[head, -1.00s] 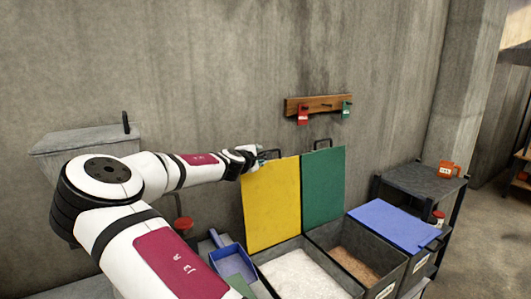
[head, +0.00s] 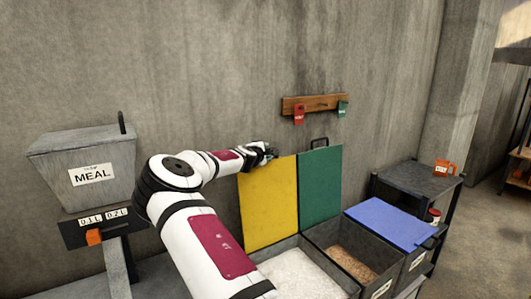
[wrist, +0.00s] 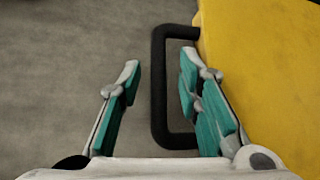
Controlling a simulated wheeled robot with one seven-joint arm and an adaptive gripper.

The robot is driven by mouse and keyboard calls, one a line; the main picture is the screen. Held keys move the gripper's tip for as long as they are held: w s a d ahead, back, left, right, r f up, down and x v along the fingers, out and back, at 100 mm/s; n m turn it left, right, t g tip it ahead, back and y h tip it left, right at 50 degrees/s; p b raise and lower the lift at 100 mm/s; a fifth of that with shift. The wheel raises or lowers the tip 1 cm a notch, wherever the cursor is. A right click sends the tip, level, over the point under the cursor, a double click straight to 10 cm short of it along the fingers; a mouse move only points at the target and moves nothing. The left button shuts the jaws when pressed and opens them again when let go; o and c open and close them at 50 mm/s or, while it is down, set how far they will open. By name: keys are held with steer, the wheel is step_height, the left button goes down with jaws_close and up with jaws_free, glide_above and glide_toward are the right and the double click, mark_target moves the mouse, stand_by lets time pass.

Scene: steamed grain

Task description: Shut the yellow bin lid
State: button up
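The yellow lid (head: 268,205) stands open and upright at the back of its bin, which holds white grain (head: 298,272). My gripper (head: 272,152) is at the lid's top edge and hides its handle in the head view. In the wrist view my gripper (wrist: 158,95) is open, with its teal-padded fingers apart. The black handle (wrist: 158,85) shows between the fingers, nearer the right one. I cannot tell whether a finger touches it. The yellow lid (wrist: 265,70) fills the right side of the wrist view.
A green lid (head: 320,190) stands upright close to the right, over a bin of brown grain (head: 352,264). A blue lid (head: 390,224) lies shut further right. A wall rack (head: 315,104) hangs above. A MEAL hopper (head: 85,165) stands at the left.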

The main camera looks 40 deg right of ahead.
steer(key=shift+c, duration=0.5)
jaws_close()
